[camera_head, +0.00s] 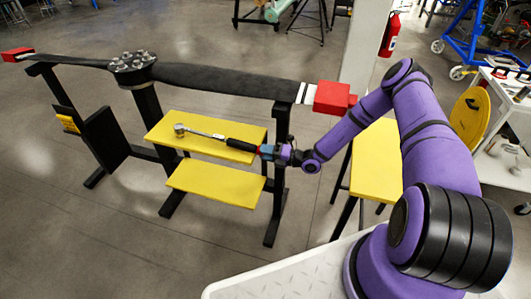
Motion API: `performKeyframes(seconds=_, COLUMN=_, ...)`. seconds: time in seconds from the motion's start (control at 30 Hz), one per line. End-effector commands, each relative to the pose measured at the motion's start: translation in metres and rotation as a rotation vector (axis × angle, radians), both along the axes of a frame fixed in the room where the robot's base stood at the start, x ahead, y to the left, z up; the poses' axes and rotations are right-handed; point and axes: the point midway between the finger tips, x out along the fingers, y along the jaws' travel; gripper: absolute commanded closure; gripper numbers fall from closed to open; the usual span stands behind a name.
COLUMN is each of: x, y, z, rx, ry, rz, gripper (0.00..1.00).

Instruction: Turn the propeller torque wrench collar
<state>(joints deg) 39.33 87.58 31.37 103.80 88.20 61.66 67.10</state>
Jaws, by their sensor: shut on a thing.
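The torque wrench (207,135) extends above the upper yellow shelf of the propeller stand. It has a round head at its left end, a silver shaft and a black handle (242,146) with a red end. My gripper (267,151) is shut on the handle end of the wrench, near the right edge of the shelf. The collar is too small to make out, and the fingers cover part of the handle end. The black propeller (210,77) lies across the top of the stand, with a bolted hub (133,65) and red tip covers.
The upper yellow shelf (165,140) and lower yellow shelf (215,187) are on the stand's right side. A yellow stool (372,160) stands right of the stand, below my arm. A white cart (510,95) is at the far right. The floor in front of the stand is clear.

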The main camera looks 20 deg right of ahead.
Motion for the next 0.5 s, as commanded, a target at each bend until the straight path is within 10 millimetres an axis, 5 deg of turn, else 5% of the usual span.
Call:
performKeyframes(seconds=0.07, x=-0.0004, y=-0.0004, z=-0.0009, rx=-0.001, ry=0.002, rz=0.0, gripper=0.85)
performKeyframes(seconds=0.1, x=-0.0004, y=-0.0004, z=-0.0009, rx=-0.001, ry=0.002, rz=0.0, gripper=0.59)
performKeyframes(seconds=0.2, x=-0.0003, y=-0.0003, z=-0.0009, rx=-0.002, ry=0.001, rz=0.0, gripper=0.36)
performKeyframes(seconds=0.5, x=-0.0006, y=-0.0009, z=-0.0005, rx=-0.001, ry=0.0, rz=0.0, gripper=0.35)
